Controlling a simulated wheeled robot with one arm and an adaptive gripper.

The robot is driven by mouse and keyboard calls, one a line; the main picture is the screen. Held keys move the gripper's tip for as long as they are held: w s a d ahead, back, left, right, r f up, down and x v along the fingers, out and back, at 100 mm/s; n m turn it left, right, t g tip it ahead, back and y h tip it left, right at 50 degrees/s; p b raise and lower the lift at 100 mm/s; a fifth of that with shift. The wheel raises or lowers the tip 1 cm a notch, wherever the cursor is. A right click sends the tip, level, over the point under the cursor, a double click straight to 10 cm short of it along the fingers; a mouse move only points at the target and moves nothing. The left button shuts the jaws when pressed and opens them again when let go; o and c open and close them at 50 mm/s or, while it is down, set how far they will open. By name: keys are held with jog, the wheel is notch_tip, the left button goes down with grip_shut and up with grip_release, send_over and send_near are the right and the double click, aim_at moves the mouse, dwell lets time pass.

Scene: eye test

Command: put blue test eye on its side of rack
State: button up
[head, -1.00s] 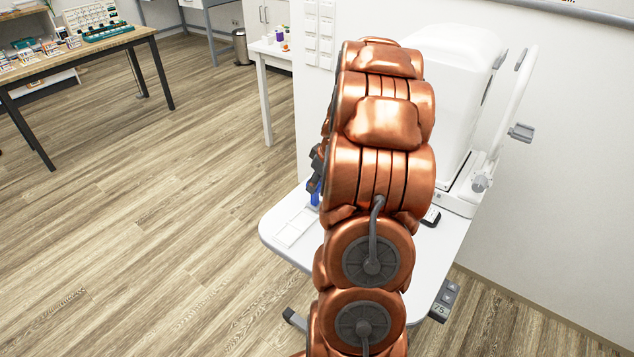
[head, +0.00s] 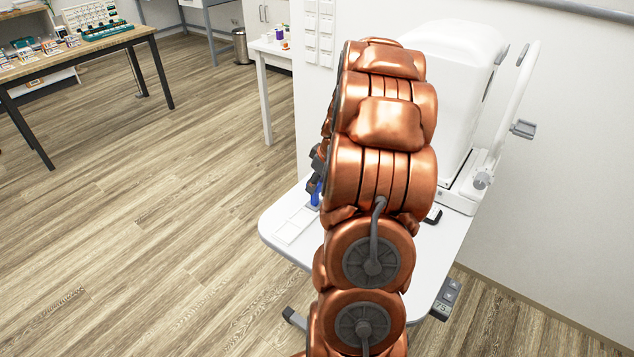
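A small part of my gripper (head: 315,172) shows as dark pieces at the left edge of my copper-coloured arm. The rest of it is hidden behind the arm. A blue thing (head: 316,193), likely the blue test eye, shows just below those dark pieces, close to the table. I cannot tell whether the fingers hold it or whether it touches anything below. A flat white rack (head: 290,232) with square sections lies on the white table, left of my arm. The blue thing is at the rack's far end, and the arm hides part of that area.
The white table (head: 275,245) has a rounded left edge. A large white instrument (head: 455,85) stands behind and right of my arm, against the wall. A wooden bench (head: 75,50) is far left across open floor.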

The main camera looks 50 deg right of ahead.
jog(key=o, duration=0.4)
jog(key=shift+c, duration=0.2)
jog(key=v, duration=1.2)
